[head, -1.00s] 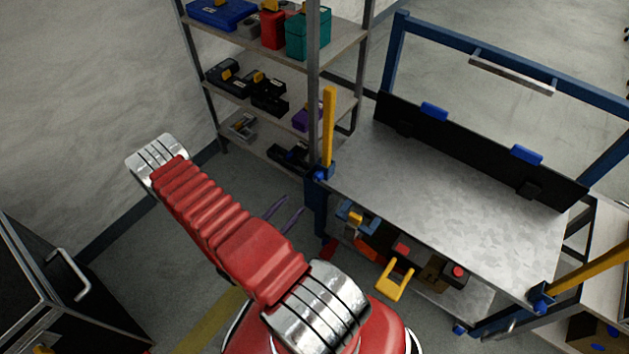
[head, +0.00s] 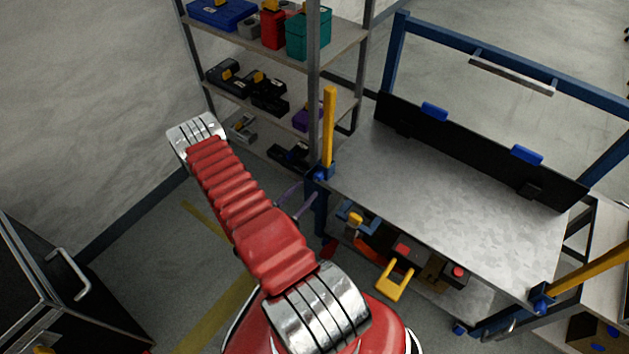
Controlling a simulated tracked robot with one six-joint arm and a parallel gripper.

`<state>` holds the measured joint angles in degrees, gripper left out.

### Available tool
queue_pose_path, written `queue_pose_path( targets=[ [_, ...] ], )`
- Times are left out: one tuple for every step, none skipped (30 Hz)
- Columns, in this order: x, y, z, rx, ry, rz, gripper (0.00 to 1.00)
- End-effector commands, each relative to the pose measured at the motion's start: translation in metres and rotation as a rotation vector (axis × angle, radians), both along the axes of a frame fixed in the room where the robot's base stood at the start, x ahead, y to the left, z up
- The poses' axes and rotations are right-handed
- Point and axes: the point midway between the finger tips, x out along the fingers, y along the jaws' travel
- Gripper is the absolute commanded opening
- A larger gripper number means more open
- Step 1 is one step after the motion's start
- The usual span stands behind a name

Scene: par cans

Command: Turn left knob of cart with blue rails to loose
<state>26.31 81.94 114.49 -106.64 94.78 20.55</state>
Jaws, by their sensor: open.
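The cart with blue rails (head: 470,52) stands at the right, with a bare grey metal top and a black upright panel (head: 480,148) along its far side. A left blue piece (head: 434,111) and a right blue piece (head: 526,154) sit on the panel's top edge, with small dark pieces near them. I cannot tell which of these is the left knob or its setting. My gripper (head: 297,199) shows as two thin purple fingers, apart, beside the cart's near left corner post. My red arm hides the rest of it. It is empty and away from the panel.
Yellow upright bars rise at the cart's left corner (head: 329,125) and right corner (head: 585,268). Tools lie on its lower shelf. A loaded shelf rack (head: 313,75) stands behind it on the left. A black cabinet (head: 50,290) is at lower left. Floor between is clear.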

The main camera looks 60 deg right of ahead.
Motion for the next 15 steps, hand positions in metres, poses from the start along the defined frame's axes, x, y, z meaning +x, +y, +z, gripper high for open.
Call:
queue_pose_path(
  targets=[
    [-0.002, -0.006, 0.000, -0.001, -0.001, -0.004, 0.45],
    [-0.003, -0.009, 0.000, -0.001, -0.002, -0.004, 0.45],
    [-0.003, -0.013, 0.000, -0.001, -0.002, -0.003, 0.45],
    [-0.004, -0.016, 0.000, -0.001, -0.002, -0.004, 0.45],
    [-0.004, -0.020, 0.000, -0.001, -0.002, -0.004, 0.45],
    [-0.004, -0.024, 0.000, -0.001, -0.001, -0.003, 0.45],
    [-0.005, -0.027, 0.000, -0.001, -0.001, -0.004, 0.45],
    [-0.006, -0.031, 0.000, -0.001, -0.001, -0.004, 0.45],
    [-0.006, -0.035, 0.000, -0.001, -0.002, -0.003, 0.45],
    [-0.007, -0.038, 0.000, -0.002, -0.002, -0.004, 0.45],
    [-0.008, -0.041, 0.000, -0.002, -0.001, -0.004, 0.45],
    [-0.008, -0.046, 0.000, -0.002, -0.001, -0.003, 0.45],
    [-0.009, -0.049, 0.000, -0.002, -0.001, -0.003, 0.45],
    [-0.009, -0.052, 0.000, -0.002, -0.001, -0.004, 0.45],
    [-0.009, -0.056, 0.000, -0.001, -0.001, -0.002, 0.45]
  ],
)
